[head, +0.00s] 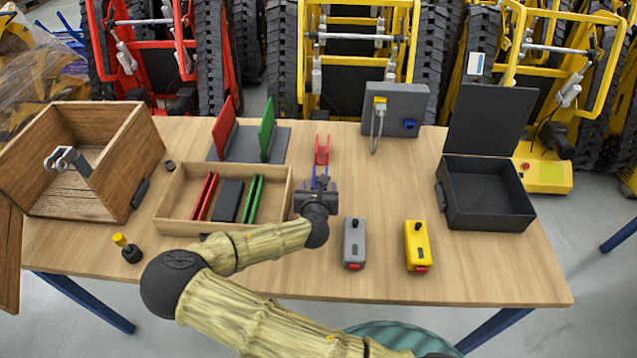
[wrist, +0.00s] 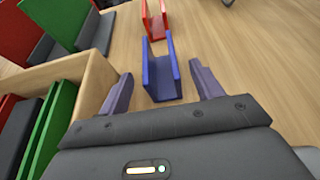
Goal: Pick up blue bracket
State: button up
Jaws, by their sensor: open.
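The blue bracket (wrist: 163,80) is a U-shaped piece lying on the wooden table in the wrist view. In the head view the blue bracket (head: 319,180) shows just beyond my gripper, partly hidden by it. My gripper (wrist: 166,88) is open, with one finger on each side of the blue bracket's near end. I see gaps between fingers and bracket, and cannot tell their height against it. My gripper also shows in the head view (head: 319,188). A red bracket (head: 322,151) lies just beyond the blue one, and also in the wrist view (wrist: 155,22).
A wooden tray (head: 163,213) with red, dark and green plates stands close left of my gripper. A dark stand (head: 214,153) with red and green plates is behind it. Grey (head: 354,243) and yellow (head: 418,246) devices lie at the right front. A black box (head: 490,222) stands far right.

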jog(key=shift+x, duration=2.65)
jog(key=shift+d+r, duration=0.1)
jog(key=shift+r, duration=0.05)
jog(key=c, duration=1.3)
jog(key=shift+r, duration=0.1)
notch_tip(320, 180, up, 18)
jog(key=shift+f+p, duration=0.1)
jog(key=shift+p, duration=0.55)
